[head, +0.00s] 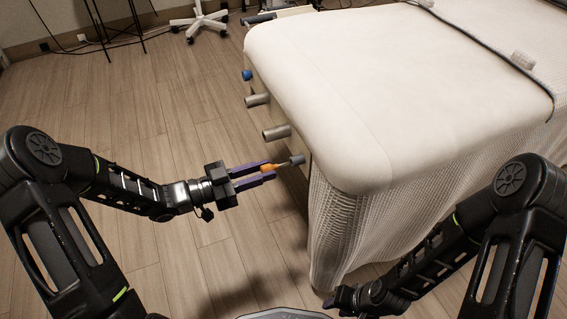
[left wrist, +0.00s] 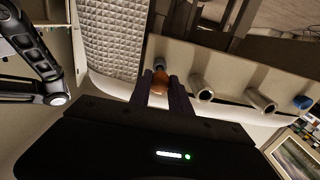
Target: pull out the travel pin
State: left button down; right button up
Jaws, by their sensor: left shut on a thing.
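The travel pin has an orange knob (head: 267,168) and a thin shaft that runs toward a grey tube (head: 297,160) on the side of the white padded bed. My left gripper (head: 270,172) is shut on the orange knob, with a purple finger on each side of it. In the left wrist view the orange knob (left wrist: 160,83) sits between the fingertips, just in front of its tube. Whether the shaft's tip is still inside the tube is unclear. My right gripper (head: 345,298) is low near the bottom edge, away from the pin; its fingers are not clear.
The white bed (head: 350,90) fills the right, with a netted cloth (head: 345,225) hanging down its near side. Other grey tubes (head: 276,132) and a blue knob (head: 247,75) stick out of its side.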

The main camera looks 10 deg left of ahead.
pick_arm(q)
jog(key=shift+s+a, duration=0.2)
jog(key=shift+a, duration=0.05)
jog(key=p+v, duration=0.1)
jog(key=v, duration=0.5)
dwell(0.6)
jog(key=shift+a, duration=0.15)
